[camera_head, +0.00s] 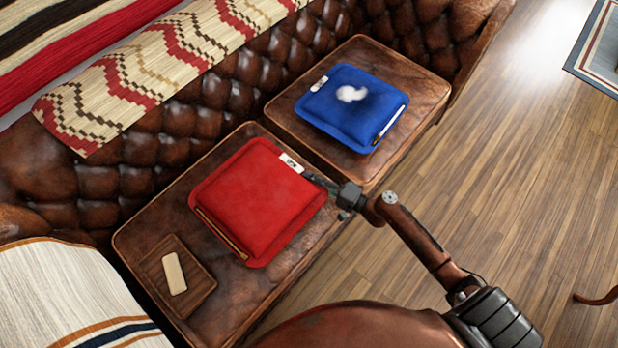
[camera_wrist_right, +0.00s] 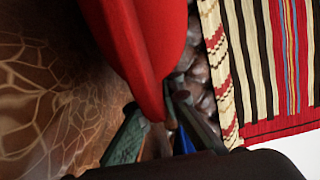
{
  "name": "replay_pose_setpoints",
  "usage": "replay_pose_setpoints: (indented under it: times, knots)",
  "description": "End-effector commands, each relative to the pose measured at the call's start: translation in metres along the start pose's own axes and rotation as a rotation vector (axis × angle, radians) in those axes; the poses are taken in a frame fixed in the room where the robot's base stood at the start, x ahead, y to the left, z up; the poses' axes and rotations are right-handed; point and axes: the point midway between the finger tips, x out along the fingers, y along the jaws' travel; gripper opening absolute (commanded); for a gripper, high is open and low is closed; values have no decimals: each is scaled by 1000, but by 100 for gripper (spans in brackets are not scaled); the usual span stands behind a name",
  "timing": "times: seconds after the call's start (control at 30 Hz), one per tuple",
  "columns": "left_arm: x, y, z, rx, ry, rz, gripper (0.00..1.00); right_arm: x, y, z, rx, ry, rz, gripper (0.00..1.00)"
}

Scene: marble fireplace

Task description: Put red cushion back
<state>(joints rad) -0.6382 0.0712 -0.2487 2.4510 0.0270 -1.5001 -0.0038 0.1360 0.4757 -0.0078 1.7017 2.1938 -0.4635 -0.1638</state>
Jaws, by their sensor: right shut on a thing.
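The red cushion (camera_head: 258,200) is over the left seat of the brown leather sofa (camera_head: 135,235), with a white tag at its upper right corner. My right gripper (camera_head: 318,182) is at the cushion's right edge and shut on it near the tag. In the right wrist view the cushion (camera_wrist_right: 142,45) rises between the fingers of my right gripper (camera_wrist_right: 165,120). I cannot tell whether the cushion's underside rests fully on the seat. My left gripper does not show.
A blue cushion (camera_head: 352,105) with a white patch lies on the right seat. A wooden tray (camera_head: 200,272) with a pale bar (camera_head: 174,273) is on the left seat's front-left part. A zigzag throw (camera_head: 150,75) covers the backrest.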

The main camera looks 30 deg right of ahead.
Motion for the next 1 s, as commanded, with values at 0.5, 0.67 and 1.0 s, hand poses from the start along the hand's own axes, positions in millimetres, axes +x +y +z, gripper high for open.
replay_pose_setpoints:
  times: [0.5, 0.67, 1.0]
  knots:
    - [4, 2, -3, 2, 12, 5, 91, 0, 2, 0, 1, 0, 0, 24]
    - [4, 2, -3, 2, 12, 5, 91, 0, 2, 0, 1, 0, 0, 24]
    - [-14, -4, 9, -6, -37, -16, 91, -31, -1, 1, 4, 4, 1, 24]
